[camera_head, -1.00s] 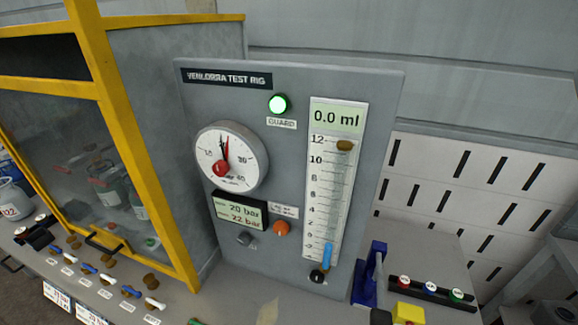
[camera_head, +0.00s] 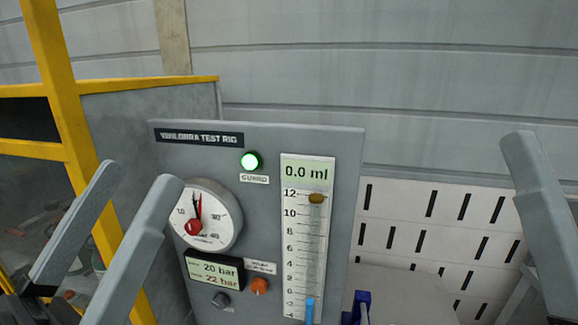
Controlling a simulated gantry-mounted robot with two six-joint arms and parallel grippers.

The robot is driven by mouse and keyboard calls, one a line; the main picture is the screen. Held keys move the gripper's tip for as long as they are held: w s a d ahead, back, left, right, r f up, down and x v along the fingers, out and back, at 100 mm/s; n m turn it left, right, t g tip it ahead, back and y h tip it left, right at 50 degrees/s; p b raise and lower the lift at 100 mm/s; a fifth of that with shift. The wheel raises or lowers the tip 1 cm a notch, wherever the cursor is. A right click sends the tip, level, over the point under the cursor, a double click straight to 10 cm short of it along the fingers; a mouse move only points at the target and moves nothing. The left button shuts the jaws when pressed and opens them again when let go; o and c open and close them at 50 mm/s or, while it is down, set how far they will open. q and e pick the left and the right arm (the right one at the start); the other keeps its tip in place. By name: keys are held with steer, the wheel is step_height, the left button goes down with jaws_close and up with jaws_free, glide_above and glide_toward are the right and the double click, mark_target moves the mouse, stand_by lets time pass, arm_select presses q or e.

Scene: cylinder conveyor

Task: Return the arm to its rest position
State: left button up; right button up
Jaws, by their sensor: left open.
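My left gripper (camera_head: 140,180) is in the lower left of the head view. Its two grey fingers point up with a clear gap between them, and nothing is held. It appears in front of the yellow-framed cabinet, just left of the dial in the picture. One grey finger of my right gripper (camera_head: 530,190) shows at the right edge. The rest of that gripper is out of frame, so its opening is hidden.
The grey test rig panel (camera_head: 262,210) stands in the middle, with a dial gauge (camera_head: 215,222), a lit green guard lamp (camera_head: 251,161) and a scale reading 0.0 ml (camera_head: 307,172). The yellow-framed cabinet (camera_head: 58,120) is at left. A slotted white panel (camera_head: 410,220) is behind.

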arm_select(q)
steer(key=s+a+r+n+t+y, duration=0.35)
steer(key=a+y, duration=0.25)
steer(key=y, duration=0.4)
step_height(320, 180, up, 35)
steer(key=h+p, duration=0.1)
steer(key=p, duration=3.4)
steer(key=shift+w+r, duration=0.15)
steer(key=shift+w, duration=0.25)
steer(key=shift+d, duration=0.1)
